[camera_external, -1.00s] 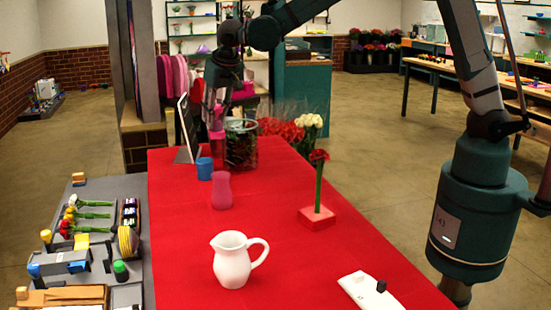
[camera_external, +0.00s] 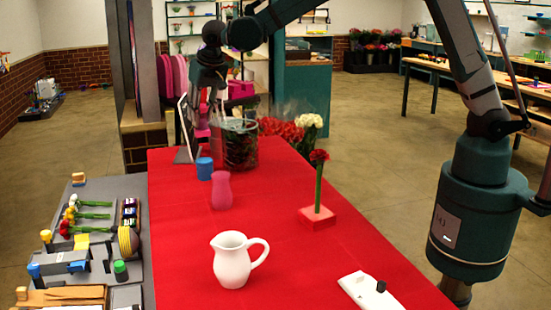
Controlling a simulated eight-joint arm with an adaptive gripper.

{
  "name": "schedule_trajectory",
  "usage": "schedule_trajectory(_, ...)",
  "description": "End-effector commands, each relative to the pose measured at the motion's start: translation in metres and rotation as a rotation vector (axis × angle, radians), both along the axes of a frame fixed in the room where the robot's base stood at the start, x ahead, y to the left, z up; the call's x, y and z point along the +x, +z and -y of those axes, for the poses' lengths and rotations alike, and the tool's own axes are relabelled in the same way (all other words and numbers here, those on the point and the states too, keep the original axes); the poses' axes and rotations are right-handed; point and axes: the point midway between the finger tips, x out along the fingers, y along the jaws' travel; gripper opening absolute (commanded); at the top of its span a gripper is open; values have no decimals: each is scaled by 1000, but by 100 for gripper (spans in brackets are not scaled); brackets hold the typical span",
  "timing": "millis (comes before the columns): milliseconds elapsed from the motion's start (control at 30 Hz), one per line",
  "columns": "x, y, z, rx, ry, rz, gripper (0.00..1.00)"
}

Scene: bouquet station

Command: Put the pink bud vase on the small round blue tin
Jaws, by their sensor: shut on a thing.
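My gripper (camera_external: 205,108) is at the far end of the red table, shut on a narrow pink thing that appears to be the pink bud vase (camera_external: 202,126). It is held upright above the table, small and partly hidden by the fingers. The small round blue tin (camera_external: 204,169) stands on the table below it in the picture. A wider pink vase (camera_external: 221,190) stands nearer, just in front of the tin and to its right.
A glass container with greenery (camera_external: 240,147) stands right of my gripper. A screen (camera_external: 187,130) stands left. A red flower in a pink block (camera_external: 317,217), a white pitcher (camera_external: 232,262) and a white board (camera_external: 368,290) are nearer. The red table (camera_external: 185,240) is clear at front left.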

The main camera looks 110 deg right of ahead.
Motion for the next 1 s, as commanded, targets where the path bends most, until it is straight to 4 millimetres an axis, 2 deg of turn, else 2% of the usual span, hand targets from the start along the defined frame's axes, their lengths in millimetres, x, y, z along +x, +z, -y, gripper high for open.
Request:
schedule_trajectory(333, 0, -45, 0, 0, 0, 0, 0)
schedule_trajectory(500, 0, -52, 0, 0, 0, 0, 0)
schedule_trajectory(833, 0, -55, 0, 0, 0, 0, 0)
schedule_trajectory(1000, 0, -69, 0, 0, 0, 0, 0)
